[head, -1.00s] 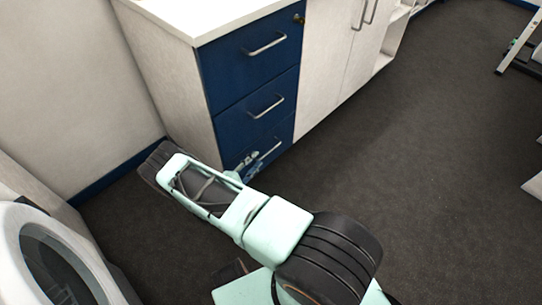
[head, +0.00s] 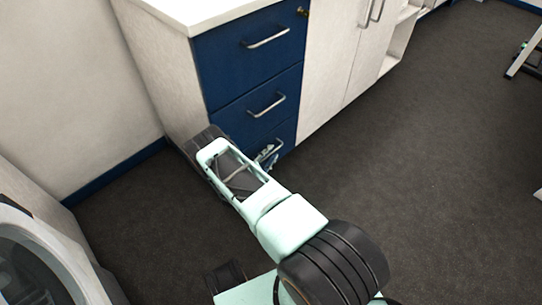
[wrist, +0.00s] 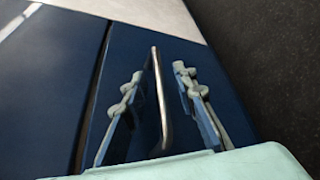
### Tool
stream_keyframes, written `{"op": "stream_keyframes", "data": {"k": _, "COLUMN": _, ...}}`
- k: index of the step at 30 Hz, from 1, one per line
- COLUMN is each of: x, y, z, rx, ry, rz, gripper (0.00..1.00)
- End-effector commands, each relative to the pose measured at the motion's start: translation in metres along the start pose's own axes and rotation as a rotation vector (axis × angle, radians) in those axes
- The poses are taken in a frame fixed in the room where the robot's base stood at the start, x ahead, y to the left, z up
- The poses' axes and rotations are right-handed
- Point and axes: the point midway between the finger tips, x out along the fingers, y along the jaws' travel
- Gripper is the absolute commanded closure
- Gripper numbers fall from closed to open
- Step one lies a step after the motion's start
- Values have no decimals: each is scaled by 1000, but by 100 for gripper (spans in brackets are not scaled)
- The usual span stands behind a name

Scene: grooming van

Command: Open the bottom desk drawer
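The bottom drawer (head: 287,132) is the lowest of three dark blue fronts and looks flush with the desk unit. My arm hides much of it in the head view. Its bar handle (wrist: 161,105) shows in the wrist view, standing between the two fingers of my gripper (wrist: 158,74). The fingers are apart, one on each side of the bar, with a visible gap on the right side. I cannot tell whether the left finger touches the bar. In the head view my gripper (head: 267,154) is small and partly hidden, close to the bottom drawer front.
The middle drawer (head: 235,117) and top drawer (head: 225,60) above are shut, each with a bar handle. Pale cupboard doors (head: 335,60) stand to the right. A white round-doored machine (head: 25,235) is at lower left. The dark floor (head: 430,150) to the right is clear.

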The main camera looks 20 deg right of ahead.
Motion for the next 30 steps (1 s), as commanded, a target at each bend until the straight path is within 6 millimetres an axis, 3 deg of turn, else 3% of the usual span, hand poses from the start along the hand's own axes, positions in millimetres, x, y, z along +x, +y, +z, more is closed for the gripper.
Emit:
{"op": "stream_keyframes", "data": {"k": 11, "x": 6, "y": 1, "z": 0, "rx": 1, "ry": 1, "rz": 1, "gripper": 74}}
{"op": "stream_keyframes", "data": {"k": 18, "x": 6, "y": 1, "z": 0, "rx": 0, "ry": 0, "rz": 1, "gripper": 100}}
{"op": "stream_keyframes", "data": {"k": 30, "x": 6, "y": 1, "z": 0, "rx": 1, "ry": 0, "rz": 1, "gripper": 100}}
